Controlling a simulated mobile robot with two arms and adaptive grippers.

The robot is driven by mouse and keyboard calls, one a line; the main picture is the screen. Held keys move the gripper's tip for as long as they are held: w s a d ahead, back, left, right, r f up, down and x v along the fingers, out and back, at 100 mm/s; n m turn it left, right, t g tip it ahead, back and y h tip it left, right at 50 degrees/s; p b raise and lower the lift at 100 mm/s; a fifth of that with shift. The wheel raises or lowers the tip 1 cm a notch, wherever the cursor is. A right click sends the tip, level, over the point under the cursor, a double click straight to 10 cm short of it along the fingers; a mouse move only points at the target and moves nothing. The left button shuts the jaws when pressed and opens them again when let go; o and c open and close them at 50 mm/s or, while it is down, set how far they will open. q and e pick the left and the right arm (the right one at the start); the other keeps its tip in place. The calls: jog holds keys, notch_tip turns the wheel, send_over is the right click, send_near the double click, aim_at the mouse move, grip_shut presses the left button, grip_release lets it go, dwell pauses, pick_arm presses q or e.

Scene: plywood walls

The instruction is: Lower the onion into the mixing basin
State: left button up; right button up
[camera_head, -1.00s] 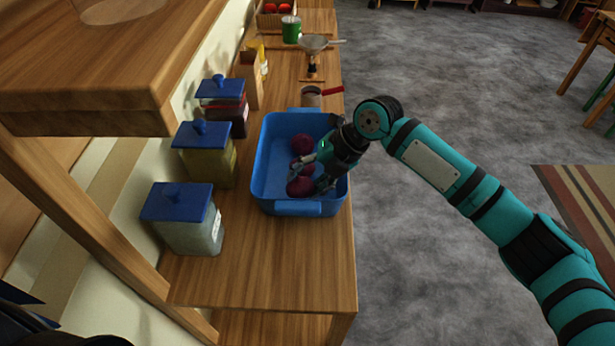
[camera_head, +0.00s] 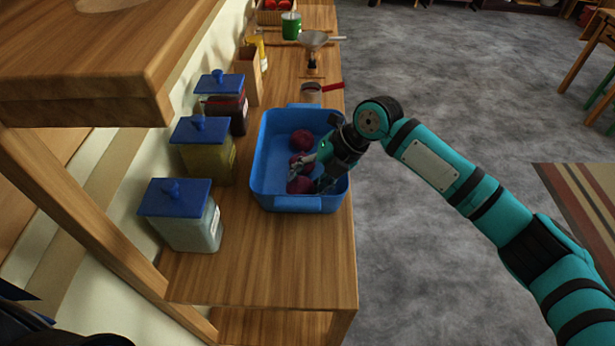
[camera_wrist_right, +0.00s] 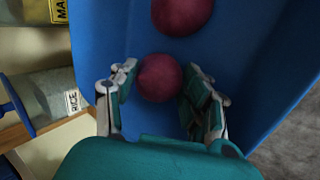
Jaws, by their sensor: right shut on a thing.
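The blue mixing basin (camera_head: 259,165) stands on the wooden counter. My right gripper (camera_head: 314,171) reaches in over the basin's right side, low among the onions. In the right wrist view my right gripper (camera_wrist_right: 160,90) is shut on an onion (camera_wrist_right: 160,78), with another onion (camera_wrist_right: 182,14) just beyond. The blue basin floor (camera_wrist_right: 120,30) lies behind them. Whether the held onion touches the floor is unclear. My left gripper is not in view.
Several blue-lidded jars (camera_head: 185,225) line the wall left of the basin. The counter in front of the basin (camera_head: 270,260) is clear.

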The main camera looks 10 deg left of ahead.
jog(key=o, duration=1.3)
